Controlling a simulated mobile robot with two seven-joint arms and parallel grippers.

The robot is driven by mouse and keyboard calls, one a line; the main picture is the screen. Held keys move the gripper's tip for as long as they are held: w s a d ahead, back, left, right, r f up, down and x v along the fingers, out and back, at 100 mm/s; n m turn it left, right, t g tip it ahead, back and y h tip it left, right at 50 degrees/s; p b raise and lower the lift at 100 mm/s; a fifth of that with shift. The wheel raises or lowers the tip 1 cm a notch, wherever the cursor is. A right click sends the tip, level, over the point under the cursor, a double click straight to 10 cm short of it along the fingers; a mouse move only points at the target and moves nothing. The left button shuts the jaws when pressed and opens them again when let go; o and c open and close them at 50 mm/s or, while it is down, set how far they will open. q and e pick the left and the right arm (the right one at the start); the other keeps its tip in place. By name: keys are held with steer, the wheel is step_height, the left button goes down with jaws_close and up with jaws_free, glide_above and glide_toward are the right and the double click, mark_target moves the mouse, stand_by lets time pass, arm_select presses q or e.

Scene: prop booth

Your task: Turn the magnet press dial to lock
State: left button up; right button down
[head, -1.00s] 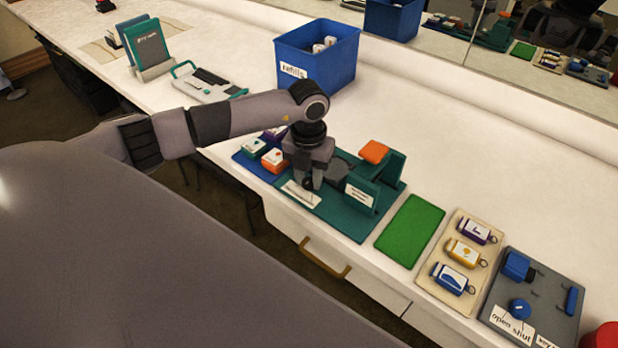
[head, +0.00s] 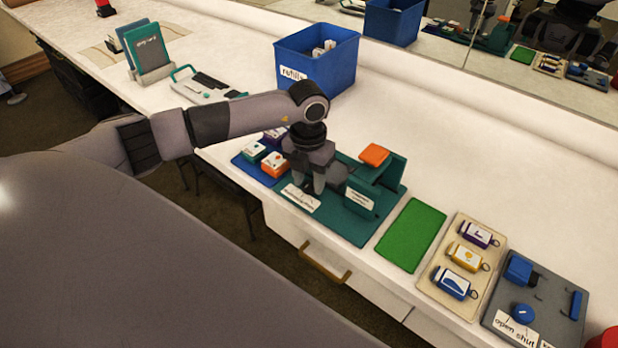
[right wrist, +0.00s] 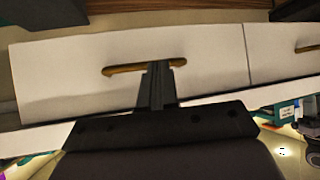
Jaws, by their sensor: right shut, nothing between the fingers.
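The magnet press is a teal base (head: 352,229) with a raised teal block and an orange pad (head: 374,154), near the counter's front edge in the head view. White labels (head: 300,198) lie on its front left; their print is too small to read. My left gripper (head: 318,184) points down over the left part of the base, fingers low at its surface, just behind that label. The dial is hidden under or behind the gripper, so I cannot tell its setting or whether the fingers grip it. My right gripper (right wrist: 158,82) is shut and empty before a white drawer.
A blue tray with small labelled blocks (head: 276,164) adjoins the press on the left. A green mat (head: 411,235), a beige board (head: 433,275) with several tags and a grey latch board (head: 553,318) lie to the right. A blue refills bin (head: 318,72) stands behind.

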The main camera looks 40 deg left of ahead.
mark_target(309, 183)
arm_select(q)
step_height(309, 183, up, 7)
steer(key=shift+r+b, duration=0.1)
steer(key=shift+b, duration=0.2)
stand_by(0.4)
stand_by(0.4)
